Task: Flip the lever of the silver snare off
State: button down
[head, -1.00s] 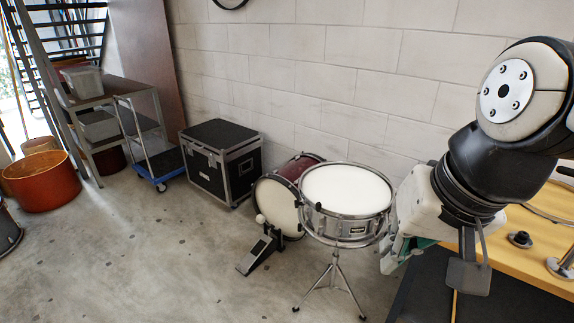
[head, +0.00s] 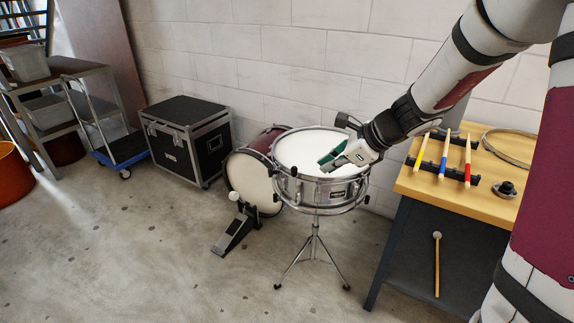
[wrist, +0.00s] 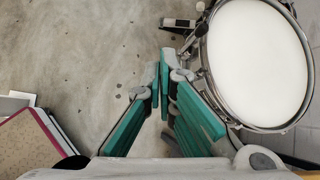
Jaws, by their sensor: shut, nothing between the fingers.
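The silver snare (head: 312,190) stands on a tripod stand in the head view, with a white top skin and chrome hoops. In the wrist view its round white head (wrist: 256,62) fills the upper right. My gripper (head: 327,160) appears over the drum head in the head view. In the wrist view my gripper (wrist: 164,72) has its green fingers together and empty, just left of the snare's rim and over floor. Small dark fittings show on the shell, but I cannot tell which is the lever.
A maroon bass drum (head: 250,180) with a pedal (head: 235,228) stands left of the snare. A black case (head: 187,140) is farther left. A wooden-topped bench (head: 420,184) with sticks (head: 443,155) is at right. The front floor is open.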

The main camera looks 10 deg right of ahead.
jog(key=w+d+f+m+b, duration=0.1)
jog(key=w+d+f+m, duration=0.3)
jog(key=f, duration=0.2)
jog(key=shift+d+m+t, duration=0.3)
jog(key=shift+m+t, duration=0.1)
jog(key=shift+w, duration=0.15)
jog(key=b, duration=0.3)
send_near(294, 186)
jog(key=shift+w+a+f, duration=0.4)
jog(key=shift+w+a, duration=0.1)
jog(key=shift+w, duration=0.05)
jog(key=shift+w+a, duration=0.3)
jog(key=shift+w, duration=0.2)
jog(key=shift+w+a+r+p, duration=0.1)
jog(key=shift+a+r+p, duration=0.05)
jog(key=shift+p, duration=0.6)
